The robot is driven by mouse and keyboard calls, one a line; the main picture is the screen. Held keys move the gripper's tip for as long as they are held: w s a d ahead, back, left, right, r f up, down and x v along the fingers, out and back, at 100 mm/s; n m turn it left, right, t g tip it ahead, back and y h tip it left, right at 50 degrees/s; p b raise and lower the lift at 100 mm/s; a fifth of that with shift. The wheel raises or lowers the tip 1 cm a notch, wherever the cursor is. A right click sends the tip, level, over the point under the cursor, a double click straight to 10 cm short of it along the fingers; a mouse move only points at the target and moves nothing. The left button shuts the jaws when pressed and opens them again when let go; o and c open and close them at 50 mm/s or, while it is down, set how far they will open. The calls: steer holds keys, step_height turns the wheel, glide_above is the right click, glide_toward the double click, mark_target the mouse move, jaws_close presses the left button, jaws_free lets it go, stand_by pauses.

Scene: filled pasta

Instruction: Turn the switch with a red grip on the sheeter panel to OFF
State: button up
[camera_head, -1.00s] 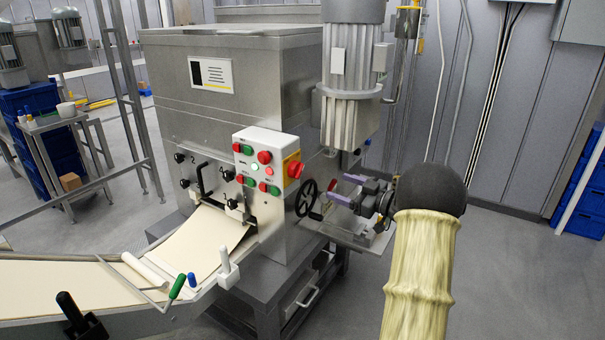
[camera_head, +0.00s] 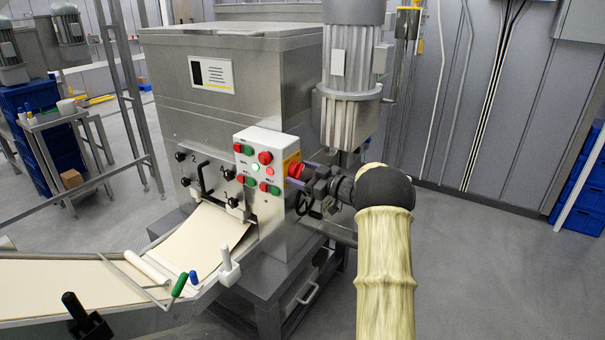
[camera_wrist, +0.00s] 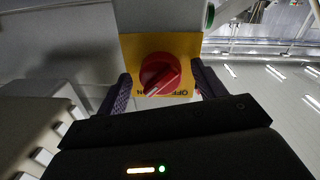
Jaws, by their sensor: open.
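The switch with a red grip (camera_wrist: 160,74) sits on a yellow plate (camera_wrist: 131,52) on the side of the white sheeter panel (camera_head: 262,141). In the wrist view its white mark points toward the lower left, near the letters "ON"; "OFF" is printed to the right. My gripper (camera_wrist: 160,86) is open, one finger on each side of the red grip, with visible gaps. In the head view my gripper (camera_head: 306,173) is at the panel's right side, and the red grip (camera_head: 295,169) shows just past the fingertips. Whether the fingers touch it is unclear.
Red and green push buttons (camera_head: 265,158) cover the panel front. A motor (camera_head: 347,95) hangs above my arm. A black handwheel (camera_head: 304,198) is just below the gripper. The pasta sheet conveyor (camera_head: 120,275) lies at lower left.

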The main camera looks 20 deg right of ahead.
steer(key=c, duration=1)
steer(key=shift+o, duration=0.2)
steer(key=shift+f+n+b, duration=0.15)
steer(key=shift+n+b, duration=0.15)
steer(key=shift+b, duration=0.2)
steer(key=shift+w+d+n+y+b, duration=0.15)
steer(key=shift+n+y+b, duration=0.2)
steer(key=shift+n+b, duration=4.3)
steer(key=shift+s+d+n+y+b, duration=0.1)
steer(key=shift+n+y+b, duration=0.25)
steer(key=shift+n+b, duration=4.3)
steer(key=shift+r+b, duration=0.2)
steer(key=shift+b, duration=0.1)
